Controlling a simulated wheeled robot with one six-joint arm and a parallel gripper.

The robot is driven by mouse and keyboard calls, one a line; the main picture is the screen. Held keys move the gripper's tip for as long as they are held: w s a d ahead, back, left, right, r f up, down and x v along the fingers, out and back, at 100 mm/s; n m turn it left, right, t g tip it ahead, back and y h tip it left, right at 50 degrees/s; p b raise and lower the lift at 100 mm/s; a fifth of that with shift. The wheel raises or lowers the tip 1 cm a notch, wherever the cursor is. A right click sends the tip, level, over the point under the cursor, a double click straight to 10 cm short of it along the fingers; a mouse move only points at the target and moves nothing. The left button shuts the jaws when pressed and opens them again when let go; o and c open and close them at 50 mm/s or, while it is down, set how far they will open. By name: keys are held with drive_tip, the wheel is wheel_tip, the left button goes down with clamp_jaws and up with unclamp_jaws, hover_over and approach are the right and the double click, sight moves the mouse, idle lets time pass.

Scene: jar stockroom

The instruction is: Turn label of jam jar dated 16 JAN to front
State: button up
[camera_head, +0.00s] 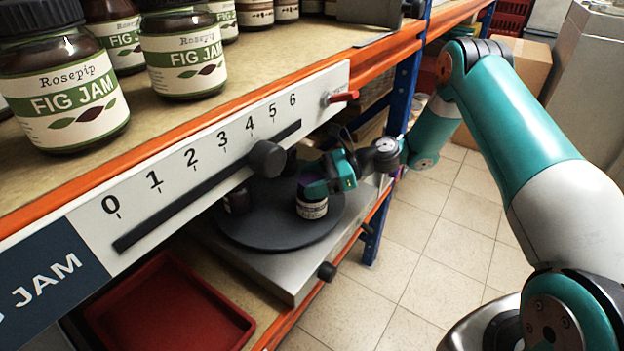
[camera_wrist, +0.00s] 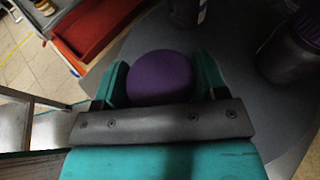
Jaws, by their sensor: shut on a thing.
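A jar with a purple lid (camera_wrist: 160,76) stands upright on a dark round turntable (camera_head: 275,228) on the lower shelf. In the head view its pale label (camera_head: 312,209) shows below my gripper (camera_head: 322,182), but the print is too small to read. My gripper, also in the wrist view (camera_wrist: 162,82), is shut on this jar, one teal finger on each side of the lid. A dark-lidded jar (camera_wrist: 292,52) stands to the right on the turntable in the wrist view. Another jar (camera_wrist: 188,11) shows at the top edge. No date is legible.
An upper shelf with Rosepip fig jam jars (camera_head: 62,92) and a numbered slider scale (camera_head: 185,158) overhangs the turntable. Its black knob (camera_head: 267,158) sits close to my gripper. A red tray (camera_head: 170,305) lies left of the turntable. The tiled floor (camera_head: 430,240) at right is clear.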

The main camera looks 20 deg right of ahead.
drive_tip(key=o, duration=1.5)
drive_tip(key=shift+o, duration=0.2)
drive_tip(key=shift+f, duration=0.1)
drive_tip(key=shift+d, duration=0.1)
drive_tip(key=p+v, duration=0.8)
drive_tip(key=v, duration=0.9)
drive_tip(key=shift+s, duration=0.1)
